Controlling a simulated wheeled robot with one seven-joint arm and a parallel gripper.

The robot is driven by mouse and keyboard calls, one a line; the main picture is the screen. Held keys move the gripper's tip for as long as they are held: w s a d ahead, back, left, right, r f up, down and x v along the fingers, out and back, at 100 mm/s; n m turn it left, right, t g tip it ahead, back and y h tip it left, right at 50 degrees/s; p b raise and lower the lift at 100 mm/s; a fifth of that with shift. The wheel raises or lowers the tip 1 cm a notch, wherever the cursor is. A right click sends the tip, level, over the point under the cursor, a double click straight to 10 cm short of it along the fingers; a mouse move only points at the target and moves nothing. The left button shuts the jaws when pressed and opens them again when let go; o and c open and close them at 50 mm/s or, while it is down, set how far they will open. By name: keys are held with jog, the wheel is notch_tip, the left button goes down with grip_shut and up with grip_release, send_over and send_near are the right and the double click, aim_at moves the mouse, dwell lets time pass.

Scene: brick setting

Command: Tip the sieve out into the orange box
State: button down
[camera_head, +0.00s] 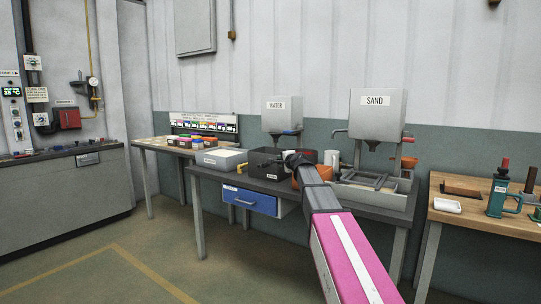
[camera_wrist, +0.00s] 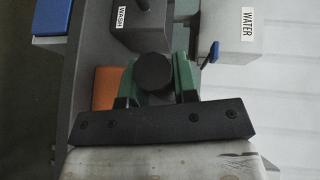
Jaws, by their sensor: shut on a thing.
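My gripper (camera_wrist: 153,75) has green fingers closed on both sides of a round dark end (camera_wrist: 153,72) in the wrist view. This looks like the end of the sieve's handle, but the sieve's bowl and mesh are hidden. The orange box (camera_wrist: 106,88) lies just left of my fingers in the wrist view. In the head view the orange box (camera_head: 326,173) is partly covered by my arm. My gripper (camera_head: 297,158) is over the bench, close to the orange box. I cannot tell what the sieve holds.
A dark box (camera_head: 264,164), labelled WASH in the wrist view (camera_wrist: 122,22), stands beside the orange box. The WATER tank (camera_head: 281,112) and SAND hopper (camera_head: 376,113) stand behind. A grey tray (camera_head: 376,195) is right, a white-lidded box (camera_head: 221,158) left. The floor is clear.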

jog(key=w+a+r+n+g+y, duration=0.1)
jog(key=w+a+r+n+y, duration=0.1)
jog(key=w, duration=0.4)
jog(key=a+n+y, duration=0.1)
jog(key=a+y, duration=0.1)
jog(key=shift+w+a+g, duration=0.3)
jog(key=shift+a+g, duration=0.1)
jog(key=shift+d+r, duration=0.1)
jog(key=shift+r, duration=0.1)
jog(key=shift+d+r+m, duration=0.4)
jog(key=shift+d, duration=0.1)
jog(key=shift+d+r+m+t+y, duration=0.2)
jog(key=shift+d+m+t+y, duration=0.1)
jog(key=shift+y, duration=0.2)
